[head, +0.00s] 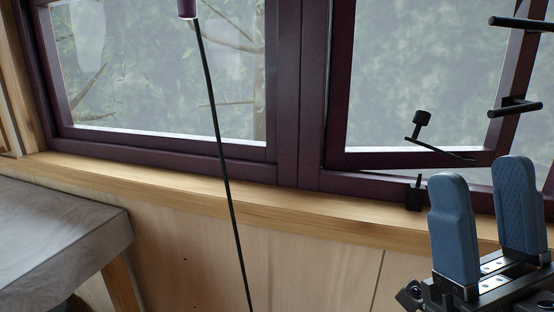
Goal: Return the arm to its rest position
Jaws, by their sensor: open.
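My gripper (486,205) is at the lower right of the head view, with its two blue padded fingers pointing up. The fingers stand apart with nothing between them. It appears in front of the wooden window sill (150,187) and the lower right of the window. Most of my arm is outside the picture.
A purple-framed window has a left pane and a right sash (420,158) that stands ajar. A black stay (440,150) and black handles (515,106) are on it. A dark cord (222,165) hangs in front. A grey tabletop (60,235) is at the left.

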